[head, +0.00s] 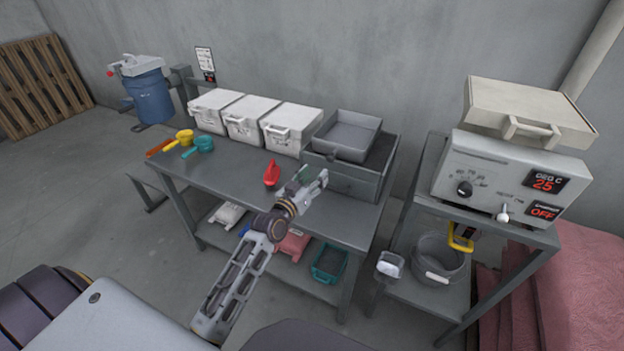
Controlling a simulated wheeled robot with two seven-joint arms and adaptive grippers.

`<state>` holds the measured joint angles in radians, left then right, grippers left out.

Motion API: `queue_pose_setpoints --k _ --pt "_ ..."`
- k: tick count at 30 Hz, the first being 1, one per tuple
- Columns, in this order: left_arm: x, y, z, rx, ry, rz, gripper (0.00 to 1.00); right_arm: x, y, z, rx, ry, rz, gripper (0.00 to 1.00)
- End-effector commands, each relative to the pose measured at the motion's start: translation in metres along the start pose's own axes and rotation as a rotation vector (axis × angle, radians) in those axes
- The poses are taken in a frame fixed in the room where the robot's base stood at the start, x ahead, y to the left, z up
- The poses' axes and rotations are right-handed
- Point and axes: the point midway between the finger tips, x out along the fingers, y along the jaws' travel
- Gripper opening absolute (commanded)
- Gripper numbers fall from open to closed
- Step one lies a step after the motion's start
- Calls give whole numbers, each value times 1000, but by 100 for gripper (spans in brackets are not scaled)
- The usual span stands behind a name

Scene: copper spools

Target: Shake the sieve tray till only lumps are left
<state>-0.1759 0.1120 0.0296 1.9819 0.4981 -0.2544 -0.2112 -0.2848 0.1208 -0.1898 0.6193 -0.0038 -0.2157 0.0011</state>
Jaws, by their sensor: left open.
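The sieve tray (341,152) looks like a shallow grey square tray. My left gripper (322,179) is open and empty, over the bench just in front of the box, below the tray's front wall. It covers part of the box front. My right gripper does not show.
The grey bench (225,176) holds three white lidded boxes (247,120), a red tool (271,174), and yellow (185,136) and teal (205,144) scoops. A control oven (505,180) stands on a stand at right. A grey bucket (438,262) is beneath it.

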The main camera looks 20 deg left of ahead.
Motion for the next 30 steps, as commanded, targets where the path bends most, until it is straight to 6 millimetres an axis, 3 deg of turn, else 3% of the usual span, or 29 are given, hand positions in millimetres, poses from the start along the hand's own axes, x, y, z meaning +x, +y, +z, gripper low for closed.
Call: queue_pose_setpoints --k 17,30 --pt "-7 0 0 1 0 0 49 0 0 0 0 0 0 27" --pt "-11 8 -3 -6 -19 6 49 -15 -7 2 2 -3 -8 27"
